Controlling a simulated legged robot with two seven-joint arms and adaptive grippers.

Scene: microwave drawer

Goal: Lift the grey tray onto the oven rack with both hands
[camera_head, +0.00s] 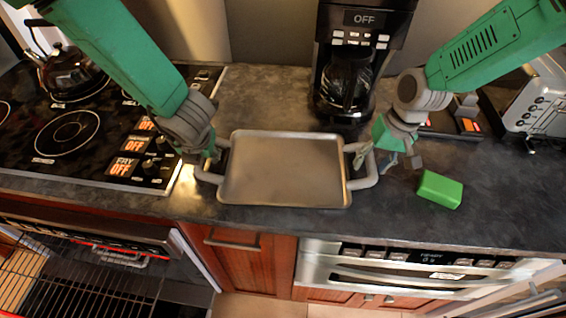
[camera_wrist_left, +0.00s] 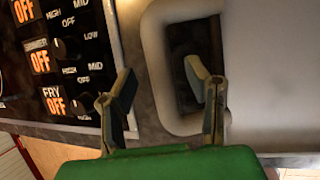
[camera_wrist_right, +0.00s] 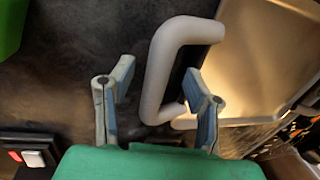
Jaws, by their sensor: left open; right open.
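The grey tray (camera_head: 285,170) lies flat on the dark counter, with a loop handle at each end. My left gripper (camera_head: 207,154) is open at the left handle (camera_head: 208,177). In the left wrist view, the handle bar (camera_wrist_left: 157,62) lies between its spread fingers, one over the loop's opening. My right gripper (camera_head: 386,155) is open at the right handle (camera_head: 370,172). In the right wrist view, that handle bar (camera_wrist_right: 157,75) also lies between the fingers. Contact cannot be told. The wire oven rack (camera_head: 45,285) is at the lower left, below counter height.
A stovetop (camera_head: 75,135) with a kettle (camera_head: 70,72) is at the left. A coffee maker (camera_head: 345,85) stands behind the tray. A green block (camera_head: 439,189) lies right of the tray, and a toaster (camera_head: 540,105) stands at the far right. The counter's front edge is just before the tray.

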